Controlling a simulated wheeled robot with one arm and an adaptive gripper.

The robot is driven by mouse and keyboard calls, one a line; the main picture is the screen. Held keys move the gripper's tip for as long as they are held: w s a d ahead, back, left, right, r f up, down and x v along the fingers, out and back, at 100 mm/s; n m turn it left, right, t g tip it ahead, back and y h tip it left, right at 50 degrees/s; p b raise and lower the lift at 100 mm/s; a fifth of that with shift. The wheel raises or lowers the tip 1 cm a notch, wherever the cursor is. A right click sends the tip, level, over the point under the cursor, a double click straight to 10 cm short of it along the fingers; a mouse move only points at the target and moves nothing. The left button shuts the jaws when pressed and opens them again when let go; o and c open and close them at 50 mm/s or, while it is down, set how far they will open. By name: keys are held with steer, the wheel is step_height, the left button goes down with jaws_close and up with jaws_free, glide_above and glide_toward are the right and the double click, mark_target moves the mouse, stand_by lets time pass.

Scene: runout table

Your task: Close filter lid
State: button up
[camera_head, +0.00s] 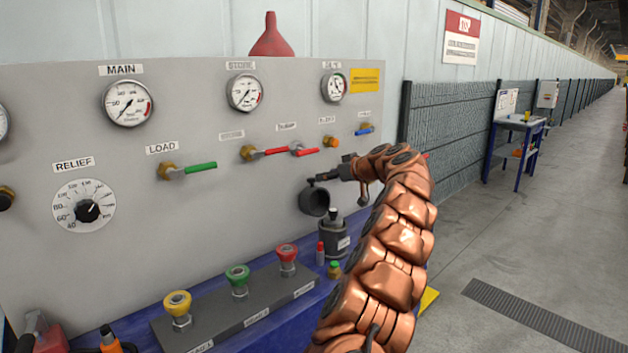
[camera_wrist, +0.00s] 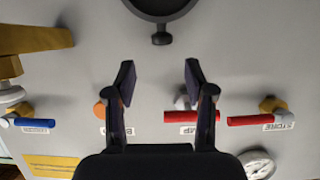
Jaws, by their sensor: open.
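A dark round lid (camera_head: 314,202) stands raised against the grey panel, above a dark cylindrical filter housing (camera_head: 333,242). In the wrist view, part of the lid's dark rim (camera_wrist: 186,12) shows at the top edge, with a small knob (camera_wrist: 161,39) pointing toward my gripper. My gripper (camera_wrist: 160,74) is open and empty, its two fingers apart on either side of the line to the knob. In the head view, my gripper (camera_head: 322,178) is just above and beside the lid; whether it touches cannot be told. My arm partly hides the area right of the housing.
The panel (camera_head: 110,190) carries gauges, a dial and coloured valve levers, including a red one (camera_head: 275,151) left of my gripper. Below, a grey block (camera_head: 235,318) holds several coloured couplings on a blue bench. A red funnel (camera_head: 271,38) stands above. Open floor lies right.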

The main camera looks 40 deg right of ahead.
mark_target(314, 179)
steer(key=shift+p+x, duration=1)
steer(key=shift+x, duration=2.7)
steer(key=shift+a, duration=0.1)
steer(key=shift+c, duration=0.2)
jaws_close()
